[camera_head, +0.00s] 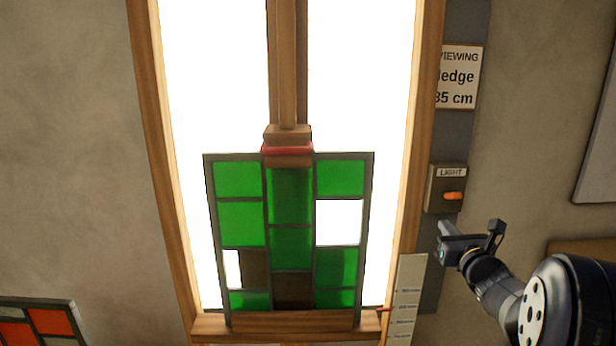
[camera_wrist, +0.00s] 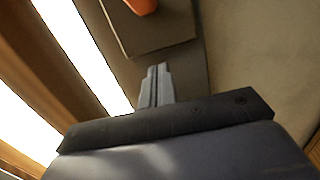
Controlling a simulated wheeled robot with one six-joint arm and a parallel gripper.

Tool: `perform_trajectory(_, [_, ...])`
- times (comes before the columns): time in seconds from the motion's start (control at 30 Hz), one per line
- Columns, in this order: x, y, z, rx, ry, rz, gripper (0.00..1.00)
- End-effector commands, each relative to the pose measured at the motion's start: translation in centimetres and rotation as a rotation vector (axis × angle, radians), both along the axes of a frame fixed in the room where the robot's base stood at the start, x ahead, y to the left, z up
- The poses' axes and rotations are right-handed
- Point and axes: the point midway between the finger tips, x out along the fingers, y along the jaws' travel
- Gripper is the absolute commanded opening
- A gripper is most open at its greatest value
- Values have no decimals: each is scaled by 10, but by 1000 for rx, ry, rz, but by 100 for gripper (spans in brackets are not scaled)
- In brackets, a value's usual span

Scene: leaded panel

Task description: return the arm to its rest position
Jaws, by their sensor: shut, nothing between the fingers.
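My gripper (camera_head: 446,230) is at the right in the head view, just below the light switch box (camera_head: 445,190) and right of the window frame. Its fingers (camera_wrist: 157,85) show in the wrist view, shut together and empty, pointing at the lower edge of the switch box (camera_wrist: 150,38). My arm reaches in from the lower right corner of the head view. The orange switch lever (camera_head: 453,196) also shows at the top of the wrist view (camera_wrist: 141,5). I cannot tell whether the fingertips touch the box.
A green leaded panel (camera_head: 290,225) with some white and dark panes stands on the ledge (camera_head: 290,322) before the bright window. A sign (camera_head: 458,77) hangs above the switch. A scale strip (camera_head: 406,300) is below my gripper. A red-paned panel (camera_head: 40,322) is at lower left.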

Motion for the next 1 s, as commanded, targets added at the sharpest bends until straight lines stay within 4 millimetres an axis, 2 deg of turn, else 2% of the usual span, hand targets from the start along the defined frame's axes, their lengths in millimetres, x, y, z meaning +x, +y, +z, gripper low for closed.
perform_trajectory(0.03, [1,0,-7,-1,-15,-4,0])
perform_trajectory(0.2, [3,-3,-12,-2,-70,-20,0])
perform_trajectory(0.4, [-34,-5,-12,-3,-65,-22,0])
perform_trajectory(0.6, [-52,-5,-14,-3,-63,-20,0])
perform_trajectory(1.0, [-56,-5,-14,-3,-64,-19,0])
